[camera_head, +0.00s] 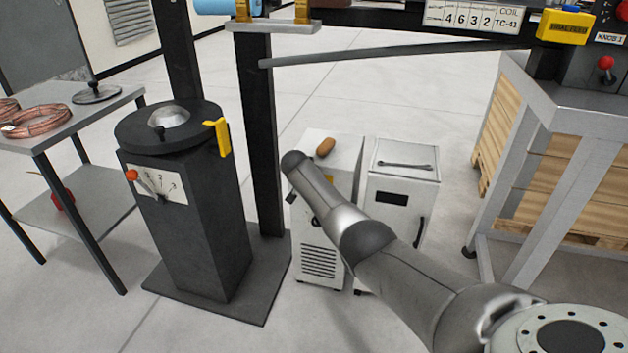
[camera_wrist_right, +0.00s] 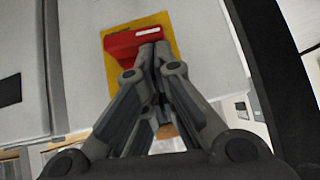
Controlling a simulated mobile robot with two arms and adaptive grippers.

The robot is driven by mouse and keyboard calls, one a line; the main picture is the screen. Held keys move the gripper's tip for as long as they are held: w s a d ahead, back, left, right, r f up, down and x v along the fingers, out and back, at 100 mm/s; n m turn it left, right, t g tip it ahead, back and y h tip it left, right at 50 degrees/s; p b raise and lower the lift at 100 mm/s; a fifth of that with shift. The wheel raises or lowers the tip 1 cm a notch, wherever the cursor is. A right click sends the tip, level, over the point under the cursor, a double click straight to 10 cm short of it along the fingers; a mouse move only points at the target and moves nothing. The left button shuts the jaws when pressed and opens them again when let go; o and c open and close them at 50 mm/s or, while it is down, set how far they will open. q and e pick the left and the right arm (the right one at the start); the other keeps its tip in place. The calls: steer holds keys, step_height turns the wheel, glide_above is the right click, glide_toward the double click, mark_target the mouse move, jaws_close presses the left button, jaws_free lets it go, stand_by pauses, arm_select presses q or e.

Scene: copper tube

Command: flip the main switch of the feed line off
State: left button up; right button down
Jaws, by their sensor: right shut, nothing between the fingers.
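In the right wrist view a red switch handle (camera_wrist_right: 122,44) sits on a yellow plate (camera_wrist_right: 176,41) fixed to a light grey panel. A small white mark shows on the red part by my fingertips. My right gripper (camera_wrist_right: 153,50) is shut and empty, its fingertips overlapping the right part of the handle in the picture. I cannot tell whether they touch it. In the head view my right arm reaches from the lower right across the white cabinets; its gripper and the switch's red handle are hidden there. My left gripper is not in view.
Two small cabinets stand mid-floor; a brown object (camera_head: 325,147) lies on the left one, a wrench (camera_head: 405,165) on the right one (camera_head: 396,221). A dark pedestal (camera_head: 196,238) with a red-knobbed dial and a table (camera_head: 72,124) with copper coils stand left. A metal frame stands right.

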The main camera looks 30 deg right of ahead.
steer(key=v, duration=1.1)
steer(key=shift+r, duration=0.2)
steer(key=shift+s+a, duration=0.1)
steer(key=shift+s, duration=0.05)
